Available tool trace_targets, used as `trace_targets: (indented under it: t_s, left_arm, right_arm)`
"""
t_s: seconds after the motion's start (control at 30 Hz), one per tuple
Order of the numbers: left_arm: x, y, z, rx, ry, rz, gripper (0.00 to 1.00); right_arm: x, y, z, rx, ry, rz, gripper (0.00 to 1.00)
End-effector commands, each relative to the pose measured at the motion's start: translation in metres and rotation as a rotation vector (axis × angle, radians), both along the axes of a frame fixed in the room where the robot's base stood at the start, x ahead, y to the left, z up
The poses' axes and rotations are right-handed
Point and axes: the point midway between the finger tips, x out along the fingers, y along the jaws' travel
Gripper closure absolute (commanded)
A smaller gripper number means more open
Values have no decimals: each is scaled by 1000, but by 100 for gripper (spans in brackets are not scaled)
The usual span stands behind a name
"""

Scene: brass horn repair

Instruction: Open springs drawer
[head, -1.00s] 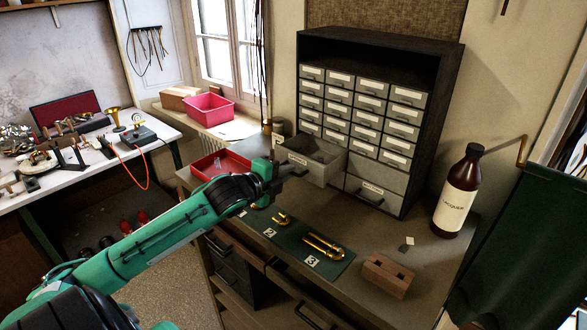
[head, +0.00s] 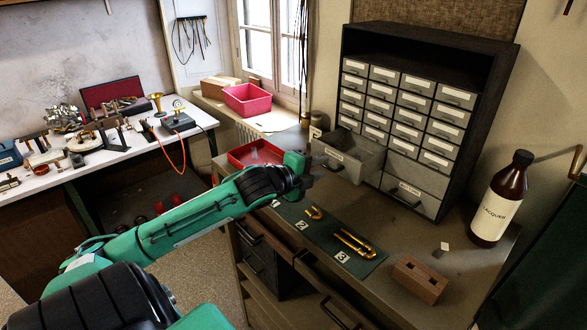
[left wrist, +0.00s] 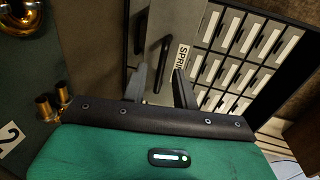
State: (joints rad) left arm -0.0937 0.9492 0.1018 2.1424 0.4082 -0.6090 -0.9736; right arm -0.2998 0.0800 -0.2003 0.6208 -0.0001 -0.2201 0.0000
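The grey springs drawer (head: 365,167) is pulled well out at the lower left of the drawer cabinet (head: 450,190) in the head view. Its inside looks empty from here. In the left wrist view its label (left wrist: 181,61) reads "SPRI", partly cut by a finger, and its dark bar handle (left wrist: 162,62) shows beside the label. My left gripper (head: 312,167) is in front of this drawer. In the left wrist view the left gripper's fingers (left wrist: 160,88) are apart, with the handle just beyond their tips and nothing held between them. My right gripper is not in view.
A closed large drawer (head: 408,190) is to the right, with several small drawers above. On the bench are a red tray (head: 256,153), a green mat (head: 367,262) with brass parts, a wooden block (head: 420,281) and a lacquer bottle (head: 500,200).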

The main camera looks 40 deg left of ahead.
Motion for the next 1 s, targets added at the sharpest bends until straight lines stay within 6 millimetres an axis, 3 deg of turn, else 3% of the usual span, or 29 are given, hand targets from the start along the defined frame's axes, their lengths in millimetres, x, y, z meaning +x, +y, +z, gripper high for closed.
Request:
trace_targets:
  t_s: [0.4,1.0]
  left_arm:
    - [-44,3,5,2,3,-1,71]
    - [-102,8,18,0,3,0,71]
  right_arm:
    - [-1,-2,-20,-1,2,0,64]
    - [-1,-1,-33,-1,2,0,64]
